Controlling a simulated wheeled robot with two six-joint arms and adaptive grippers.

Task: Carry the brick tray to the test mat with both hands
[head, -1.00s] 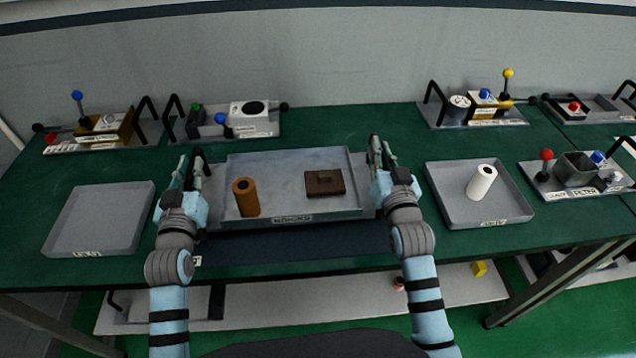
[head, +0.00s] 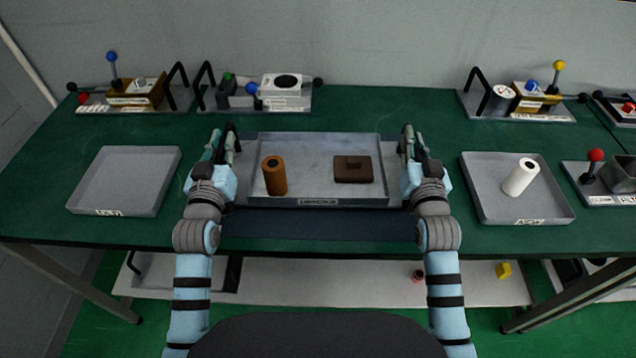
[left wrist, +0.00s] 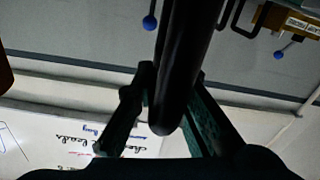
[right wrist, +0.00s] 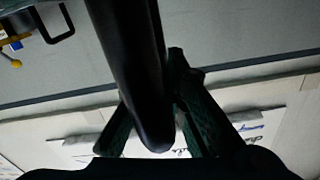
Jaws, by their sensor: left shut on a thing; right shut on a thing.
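The grey brick tray (head: 318,146) is at the middle of the green table in the head view. An upright orange-brown cylinder (head: 275,178) and a flat dark brown block (head: 353,170) are in it. My left gripper (head: 222,143) is shut at its left side, and my right gripper (head: 414,143) at its right side. In each wrist view a black bar, like a handle, lies between the fingers. A dark blue mat (head: 320,225) lies in front of the tray at the table's front edge. I cannot tell whether the tray touches the table.
An empty grey tray (head: 122,182) stands at left, and one (head: 490,200) holding a white cylinder (head: 520,177) at right. Handled units with levers line the back, such as the left one (head: 135,97) and right one (head: 518,105). A pale shelf (head: 330,280) lies below.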

